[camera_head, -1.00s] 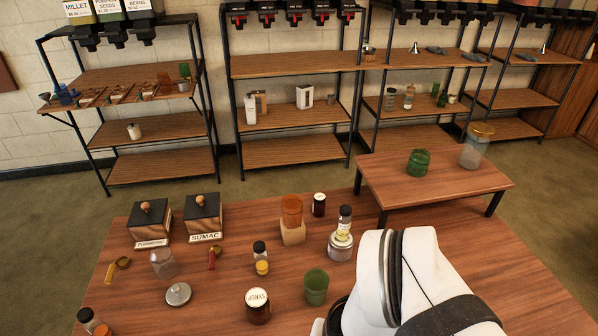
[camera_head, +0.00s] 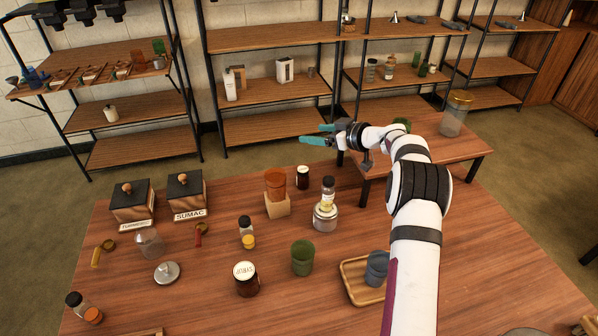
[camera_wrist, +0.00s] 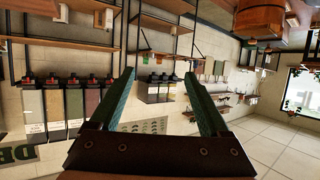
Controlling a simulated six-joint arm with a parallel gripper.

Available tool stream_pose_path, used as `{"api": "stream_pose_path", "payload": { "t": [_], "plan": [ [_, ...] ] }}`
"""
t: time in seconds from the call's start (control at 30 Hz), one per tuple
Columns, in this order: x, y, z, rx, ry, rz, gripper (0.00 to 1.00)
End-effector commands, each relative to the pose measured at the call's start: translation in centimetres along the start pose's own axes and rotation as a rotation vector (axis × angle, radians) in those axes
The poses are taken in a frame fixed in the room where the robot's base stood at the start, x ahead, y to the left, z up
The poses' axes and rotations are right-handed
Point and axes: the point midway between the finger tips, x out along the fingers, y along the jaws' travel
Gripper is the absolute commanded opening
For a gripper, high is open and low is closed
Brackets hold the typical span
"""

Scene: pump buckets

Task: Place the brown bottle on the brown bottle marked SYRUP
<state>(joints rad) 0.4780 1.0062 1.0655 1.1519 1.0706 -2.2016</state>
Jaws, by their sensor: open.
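A brown jar (camera_head: 246,284) stands on the near table, with a white lid lettered in dark print. The word appears upside down and looks like SYRUP. A smaller dark brown bottle (camera_head: 303,179) with a pale top stands farther back, right of an amber cup (camera_head: 275,184) on a wooden block. I cannot tell for certain which is the other brown bottle. My gripper (camera_head: 314,134), with teal fingers, is open and empty, raised beyond the table's back edge. In the wrist view, the open fingers (camera_wrist: 163,105) point toward shelves, with neither bottle between them.
A green cup (camera_head: 302,259) stands right of the lettered jar. A small bottle on a silver jar (camera_head: 325,220) stands behind it. A wooden tray (camera_head: 352,284) with a blue-grey item lies beside my arm. A side table (camera_head: 450,150) and shelves stand behind.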

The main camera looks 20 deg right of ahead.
Motion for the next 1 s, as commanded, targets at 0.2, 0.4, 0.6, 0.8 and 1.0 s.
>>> {"api": "stream_pose_path", "payload": {
  "t": [0.2,0.4,0.6,0.8,1.0],
  "plan": [
    [2.9,-0.1,6.8,-0.001,0.0,-0.001,0.8],
    [4.1,-0.1,9.7,0.0,-0.001,-0.003,0.8],
    [6.0,-0.2,13.9,-0.001,0.0,-0.003,0.8],
    [8.6,-0.2,13.4,-0.004,0.002,-0.003,0.8],
    [8.7,-0.2,13.4,-0.002,0.001,-0.003,0.8]
  ]
}}
